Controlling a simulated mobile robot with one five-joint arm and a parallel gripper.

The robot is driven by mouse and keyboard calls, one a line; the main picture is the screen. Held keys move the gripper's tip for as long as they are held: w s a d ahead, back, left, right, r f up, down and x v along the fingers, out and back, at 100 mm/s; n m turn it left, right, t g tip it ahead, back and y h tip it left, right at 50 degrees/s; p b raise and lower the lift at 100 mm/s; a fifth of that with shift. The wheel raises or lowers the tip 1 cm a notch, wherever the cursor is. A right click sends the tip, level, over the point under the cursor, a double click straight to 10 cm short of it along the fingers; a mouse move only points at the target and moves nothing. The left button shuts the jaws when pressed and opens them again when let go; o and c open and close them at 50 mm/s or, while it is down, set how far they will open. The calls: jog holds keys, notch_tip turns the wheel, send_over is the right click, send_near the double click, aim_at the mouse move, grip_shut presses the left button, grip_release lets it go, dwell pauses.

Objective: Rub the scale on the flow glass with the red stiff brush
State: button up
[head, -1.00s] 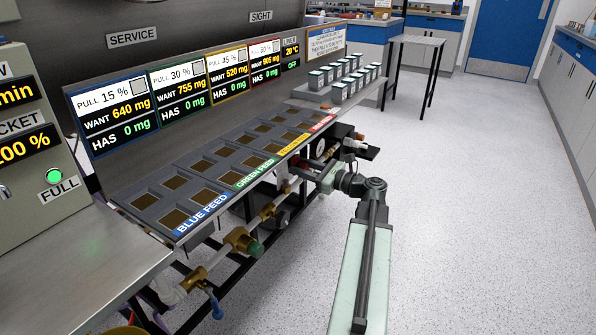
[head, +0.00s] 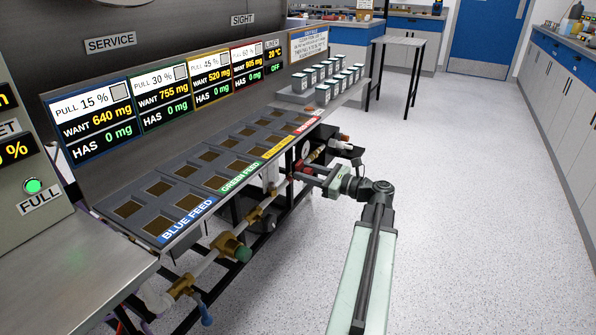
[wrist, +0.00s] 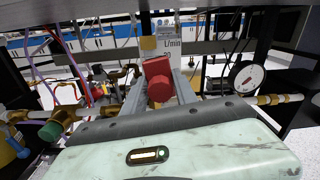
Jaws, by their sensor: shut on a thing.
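The red stiff brush (wrist: 158,80) is between the fingers of my gripper (wrist: 157,86) in the wrist view, its red block facing the camera. My gripper is shut on it. The flow glass (wrist: 168,46), with a white scale plate marked "L/min", stands upright just behind the brush, partly covered by it. I cannot tell whether the bristles touch the glass, as they are hidden behind the red block. In the head view my gripper (head: 306,172) reaches left under the front edge of the feed panel, among the pipes.
A round gauge (wrist: 246,78) is right of the gripper in the wrist view. Brass pipework with a green-ended valve (head: 238,250) runs below the feed panel (head: 178,172). Black frame posts stand close by. The floor (head: 450,190) to the right is clear.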

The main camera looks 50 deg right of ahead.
aim_at(312, 173)
jog(key=shift+s, duration=0.15)
jog(key=shift+v, duration=1.5)
